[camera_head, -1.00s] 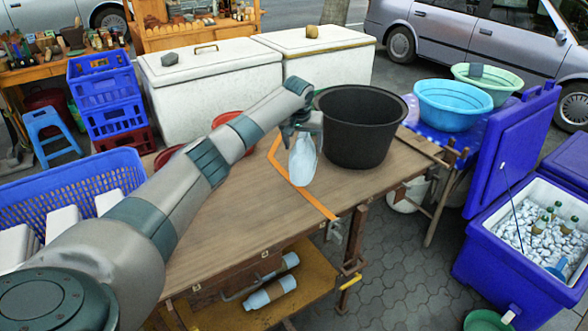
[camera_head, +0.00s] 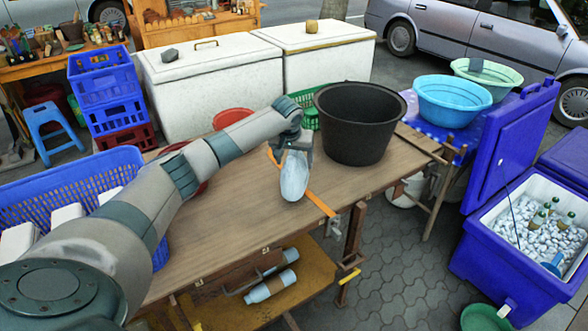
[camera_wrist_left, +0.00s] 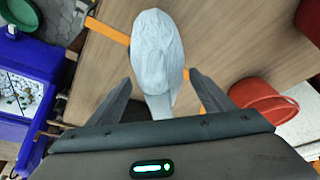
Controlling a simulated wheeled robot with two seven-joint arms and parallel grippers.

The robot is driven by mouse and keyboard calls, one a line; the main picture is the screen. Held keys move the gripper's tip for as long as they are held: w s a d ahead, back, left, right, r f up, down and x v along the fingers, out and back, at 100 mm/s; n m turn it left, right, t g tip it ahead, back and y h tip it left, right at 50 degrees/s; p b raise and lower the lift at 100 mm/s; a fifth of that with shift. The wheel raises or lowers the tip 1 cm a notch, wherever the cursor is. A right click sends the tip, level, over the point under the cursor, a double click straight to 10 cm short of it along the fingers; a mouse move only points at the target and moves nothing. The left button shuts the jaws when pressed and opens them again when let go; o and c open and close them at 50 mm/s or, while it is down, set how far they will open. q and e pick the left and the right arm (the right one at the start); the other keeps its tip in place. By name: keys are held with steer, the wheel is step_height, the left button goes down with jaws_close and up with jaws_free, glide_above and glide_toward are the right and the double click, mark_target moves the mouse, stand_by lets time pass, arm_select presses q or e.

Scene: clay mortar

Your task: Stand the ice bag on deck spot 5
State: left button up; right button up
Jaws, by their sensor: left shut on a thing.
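The ice bag (camera_head: 293,177) is a pale, whitish-blue bag hanging upright below my left gripper (camera_head: 294,146) in the head view. In the left wrist view the bag (camera_wrist_left: 157,45) hangs from between the two fingers of the left gripper (camera_wrist_left: 163,95), which is shut on its narrow neck. The bag is over the wooden table (camera_head: 230,220), in front of part of an orange strip (camera_head: 320,203). I cannot tell whether its bottom touches the tabletop. No numbered deck spot is readable. My right gripper is not in view.
A black tub (camera_head: 360,125) stands on the table just right of the bag. A blue cooler (camera_head: 535,235) of ice is at right. The table's front left is bare.

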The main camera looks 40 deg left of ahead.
mark_target(292, 154)
arm_select(q)
step_height(292, 154, down, 2)
steer(key=shift+f+p, duration=0.15)
steer(key=shift+p, duration=0.35)
steer(key=shift+f, duration=0.6)
steer(key=o, duration=2.1)
steer(key=shift+f, duration=0.1)
steer(key=shift+s, duration=0.1)
steer(key=b+v, duration=0.2)
steer(key=v, duration=1)
steer(key=shift+d, duration=0.1)
